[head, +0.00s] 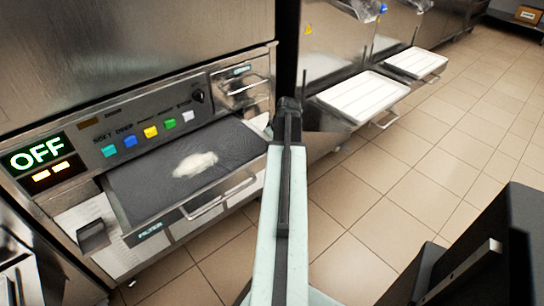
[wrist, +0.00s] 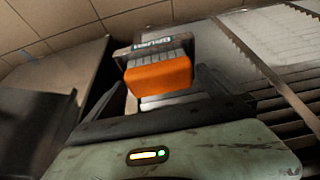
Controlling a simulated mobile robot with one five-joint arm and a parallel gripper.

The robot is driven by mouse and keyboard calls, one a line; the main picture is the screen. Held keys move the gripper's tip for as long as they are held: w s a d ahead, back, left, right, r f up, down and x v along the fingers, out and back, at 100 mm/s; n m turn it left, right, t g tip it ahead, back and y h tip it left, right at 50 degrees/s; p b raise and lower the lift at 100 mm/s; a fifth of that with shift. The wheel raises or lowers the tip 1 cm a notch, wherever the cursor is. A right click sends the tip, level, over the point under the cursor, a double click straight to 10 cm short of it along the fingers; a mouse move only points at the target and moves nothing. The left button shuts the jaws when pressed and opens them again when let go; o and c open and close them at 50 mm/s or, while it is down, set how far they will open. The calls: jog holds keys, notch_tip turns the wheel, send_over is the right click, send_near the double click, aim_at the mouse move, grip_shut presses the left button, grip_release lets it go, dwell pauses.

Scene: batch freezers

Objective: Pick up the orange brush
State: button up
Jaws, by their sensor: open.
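The orange brush (wrist: 158,76) shows in the wrist view as an orange block just above the picture's middle, with pale ridges along its upper edge. My gripper (wrist: 161,84) is open, with one dark finger left of the orange block and one right of it. I cannot tell whether the fingers touch it or how far it lies between them. In the head view my arm reaches forward past the freezer front; I cannot make out the fingers or the brush there.
A freezer with an OFF display (head: 38,153) and coloured buttons stands at left. Its dark tray (head: 135,190) holds a whitish mass. White trays (head: 364,97) jut from machines beyond. Tiled floor (head: 420,170) is open at right. A small box (head: 528,14) lies far off.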

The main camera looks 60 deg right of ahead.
jog(key=c, duration=1.3)
jog(key=shift+o, duration=0.2)
jog(key=shift+r, duration=0.15)
notch_tip(320, 180, up, 18)
jog(key=p, duration=1.8)
